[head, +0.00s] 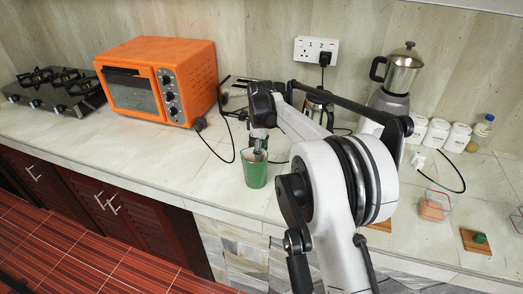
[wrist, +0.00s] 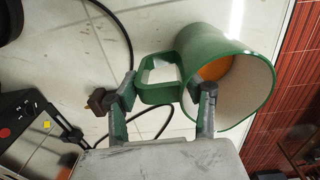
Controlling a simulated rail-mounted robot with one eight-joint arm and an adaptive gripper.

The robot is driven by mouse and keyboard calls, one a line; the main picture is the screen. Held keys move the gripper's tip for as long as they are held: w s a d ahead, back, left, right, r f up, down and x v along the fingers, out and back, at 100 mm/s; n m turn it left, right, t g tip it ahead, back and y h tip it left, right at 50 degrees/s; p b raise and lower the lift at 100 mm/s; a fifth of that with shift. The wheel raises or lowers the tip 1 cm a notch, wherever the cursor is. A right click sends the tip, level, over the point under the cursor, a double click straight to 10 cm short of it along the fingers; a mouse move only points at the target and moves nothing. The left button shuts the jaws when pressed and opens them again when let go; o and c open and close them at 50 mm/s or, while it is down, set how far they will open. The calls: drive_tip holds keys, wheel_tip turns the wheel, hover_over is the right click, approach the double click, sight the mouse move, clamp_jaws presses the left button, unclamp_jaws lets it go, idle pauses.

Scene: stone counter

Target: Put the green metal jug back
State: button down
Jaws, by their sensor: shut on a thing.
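The green metal jug (head: 254,172) is near the front edge of the counter in the head view, below the end of my arm. In the wrist view the jug (wrist: 205,47) has its pale mouth toward the lower right, with an orange patch inside. My gripper (wrist: 165,93) has one finger at the outer side of the jug's handle and the other at the jug's rim. It is shut on the jug at the handle side. My gripper also shows at the jug's top in the head view (head: 258,146). I cannot tell whether the jug touches the counter.
An orange oven (head: 183,78) and a black hob (head: 54,88) stand on the left. A black cable (head: 232,140) lies behind the jug.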

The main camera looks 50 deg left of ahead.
drive_tip(key=shift+f, duration=0.1)
drive_tip(key=c, duration=0.9)
unclamp_jaws()
wheel_tip(320, 180, up, 12)
drive_tip(key=b, duration=0.1)
drive_tip(key=shift+s, duration=0.2)
drive_tip(key=shift+d, duration=0.1)
